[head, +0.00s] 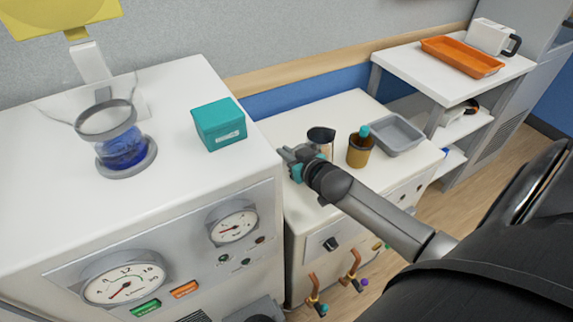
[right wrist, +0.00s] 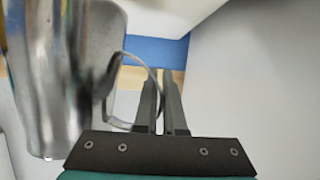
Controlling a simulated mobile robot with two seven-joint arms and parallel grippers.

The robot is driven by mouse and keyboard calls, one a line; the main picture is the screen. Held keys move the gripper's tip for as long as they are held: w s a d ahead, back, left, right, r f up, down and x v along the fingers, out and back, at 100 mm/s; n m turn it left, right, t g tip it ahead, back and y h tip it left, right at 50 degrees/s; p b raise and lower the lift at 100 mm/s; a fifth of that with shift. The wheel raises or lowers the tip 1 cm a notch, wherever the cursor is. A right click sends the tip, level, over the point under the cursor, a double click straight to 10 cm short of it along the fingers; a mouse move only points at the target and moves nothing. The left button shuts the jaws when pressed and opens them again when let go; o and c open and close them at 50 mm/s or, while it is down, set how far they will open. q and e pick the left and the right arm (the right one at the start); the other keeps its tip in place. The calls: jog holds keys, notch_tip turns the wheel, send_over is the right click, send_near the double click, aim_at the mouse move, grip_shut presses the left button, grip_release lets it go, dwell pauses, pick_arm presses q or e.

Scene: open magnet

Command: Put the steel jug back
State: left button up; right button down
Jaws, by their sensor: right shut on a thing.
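The steel jug (head: 321,136) shows in the head view over the lower white cabinet top, partly hidden by my right gripper and arm. In the right wrist view the jug (right wrist: 65,75) fills the left side, shiny and close. My right gripper (head: 290,153) is at the jug's left side. In the right wrist view its two dark fingers (right wrist: 162,105) are closed on the jug's thin loop handle (right wrist: 140,65). I cannot tell whether the jug touches the cabinet top. My left gripper is not in view.
A brown bottle (head: 359,152) with a teal cap stands right of the jug, with a grey tray (head: 397,136) behind it. A teal box (head: 218,125) and a glass vessel with blue liquid (head: 122,150) stand on the higher cabinet. An orange tray (head: 462,57) lies on the far shelf.

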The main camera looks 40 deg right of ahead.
notch_tip(320, 180, down, 3)
jog(key=shift+r+b, duration=0.1)
jog(key=shift+b, duration=0.5)
jog(key=shift+f, duration=0.4)
jog(key=c, duration=1)
grip_release()
jog(key=shift+s, duration=0.25)
jog(key=p+v, duration=0.3)
jog(key=v, duration=0.7)
jog(key=shift+r, duration=0.1)
pick_arm(q)
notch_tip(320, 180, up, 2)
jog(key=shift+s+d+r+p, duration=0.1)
jog(key=shift+p, duration=0.2)
pick_arm(e)
jog(key=shift+s+r, duration=0.3)
jog(key=shift+s, duration=0.4)
